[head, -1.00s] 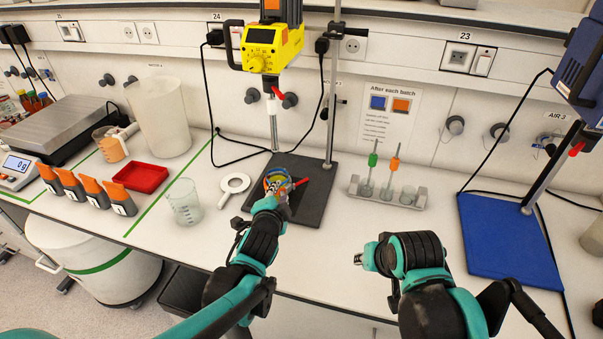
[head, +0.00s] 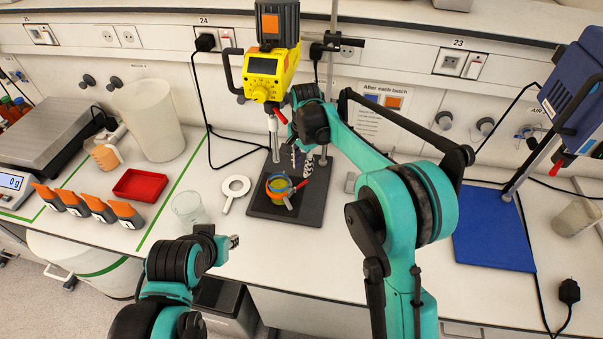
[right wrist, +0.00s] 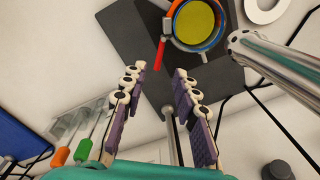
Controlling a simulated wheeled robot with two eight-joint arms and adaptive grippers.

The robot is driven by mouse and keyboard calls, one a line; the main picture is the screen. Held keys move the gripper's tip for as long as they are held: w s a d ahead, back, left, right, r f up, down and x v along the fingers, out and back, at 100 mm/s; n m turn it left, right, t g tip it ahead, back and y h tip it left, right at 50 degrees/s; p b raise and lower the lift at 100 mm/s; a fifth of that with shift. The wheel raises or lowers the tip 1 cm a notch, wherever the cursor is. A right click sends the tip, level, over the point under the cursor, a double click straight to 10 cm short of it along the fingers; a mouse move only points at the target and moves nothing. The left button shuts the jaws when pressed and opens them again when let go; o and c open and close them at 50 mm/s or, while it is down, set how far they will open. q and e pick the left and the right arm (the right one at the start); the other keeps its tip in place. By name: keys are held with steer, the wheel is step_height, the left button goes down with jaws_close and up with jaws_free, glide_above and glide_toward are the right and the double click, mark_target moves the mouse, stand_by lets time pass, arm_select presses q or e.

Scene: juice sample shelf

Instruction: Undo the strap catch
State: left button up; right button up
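A round vessel (head: 277,187) with yellow contents stands on the dark stand base, with an orange and blue band around it. A red lever (head: 300,185) sticks out from the band, pointing away from the vessel. In the right wrist view the lever (right wrist: 161,52) lies just beyond my fingertips, with the vessel (right wrist: 198,24) behind. My right gripper (right wrist: 158,74) is open and empty, its fingers on either side of the line to the lever and not touching it. My left gripper (head: 234,241) is in front of the bench, away from the vessel; its finger gap is too small to tell.
The yellow mixer (head: 268,65) and its metal shaft (right wrist: 275,62) stand close to the vessel. A white ring (head: 235,188) and a clear beaker (head: 188,210) are to the left.

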mark_target(301, 185)
step_height(301, 185, down, 8)
steer(key=shift+w+a+r+b, duration=0.1)
steer(key=shift+r+b, duration=0.15)
steer(key=shift+b, duration=0.45)
jaws_close()
